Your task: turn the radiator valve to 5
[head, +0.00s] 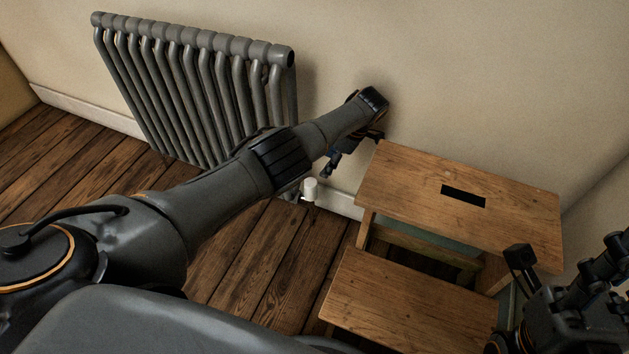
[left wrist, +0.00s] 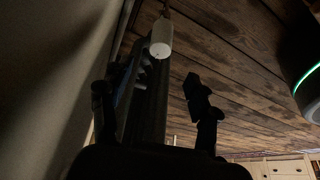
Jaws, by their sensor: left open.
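The radiator valve (head: 310,188) is a small white knob low at the right end of the grey radiator (head: 190,85). In the left wrist view the valve (left wrist: 161,40) is a pale cylinder past the fingertips, roughly between their lines. My left gripper (head: 332,163) is open and empty, above and slightly right of the valve, apart from it. Its two dark fingers also show spread in the left wrist view (left wrist: 152,98). No numbers on the valve can be read. My right gripper (head: 565,290) is at the lower right, partly cut off, away from the valve.
A wooden step stool (head: 400,180) stands right of the valve, close to the wall. The pale wall and its white baseboard (head: 345,204) run behind the valve. The plank floor (head: 245,260) in front of the valve is clear.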

